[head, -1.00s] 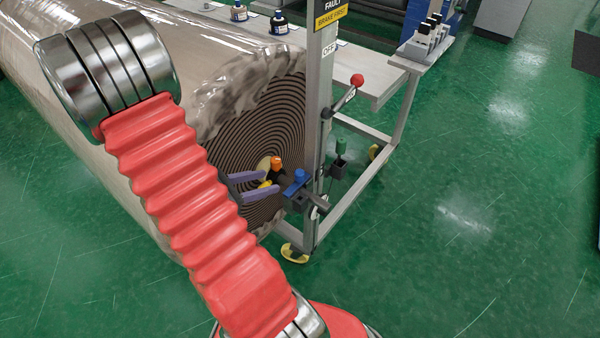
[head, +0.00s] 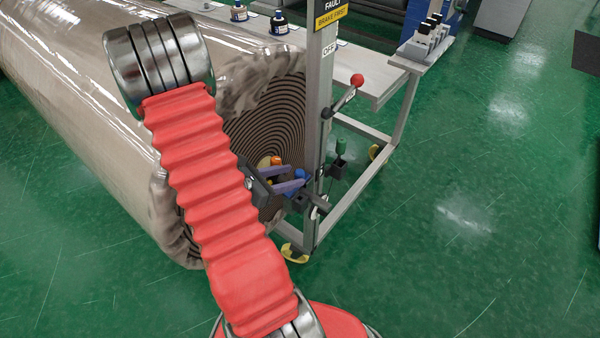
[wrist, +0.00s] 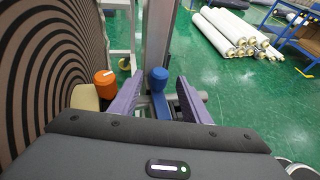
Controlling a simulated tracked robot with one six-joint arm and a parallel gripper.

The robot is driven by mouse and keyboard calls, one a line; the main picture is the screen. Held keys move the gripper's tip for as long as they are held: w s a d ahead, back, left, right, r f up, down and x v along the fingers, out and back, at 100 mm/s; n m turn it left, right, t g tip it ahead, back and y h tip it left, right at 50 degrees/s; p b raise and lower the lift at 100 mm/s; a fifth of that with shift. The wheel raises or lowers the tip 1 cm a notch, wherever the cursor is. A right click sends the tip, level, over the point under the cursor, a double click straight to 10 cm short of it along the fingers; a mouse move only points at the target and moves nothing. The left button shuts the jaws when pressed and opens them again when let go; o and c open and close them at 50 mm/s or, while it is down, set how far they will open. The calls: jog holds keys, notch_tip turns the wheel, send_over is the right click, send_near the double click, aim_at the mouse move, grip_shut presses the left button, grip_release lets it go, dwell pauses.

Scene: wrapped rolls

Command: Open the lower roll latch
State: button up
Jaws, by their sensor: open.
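A blue-topped knob (head: 300,174) sits on a dark bracket low on the grey post, beside the roll's end. It also shows in the wrist view (wrist: 158,76). My gripper (head: 295,177) has two purple fingers, open. In the wrist view the fingers (wrist: 158,90) stand left and right of the blue knob, with space on both sides. An orange knob (wrist: 105,84) is just outside the left finger, near the roll's core; it also shows in the head view (head: 276,160). I cannot tell which part is the lower latch.
The large wrapped roll (head: 80,90) is close on the left. The grey post (head: 319,110) carries a red-balled lever (head: 357,80) and a green knob (head: 340,146). A bench frame (head: 362,185) stands behind. Green floor to the right is clear.

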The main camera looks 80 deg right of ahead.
aim_at(300, 174)
jog(key=shift+x, duration=2.25)
grip_shut()
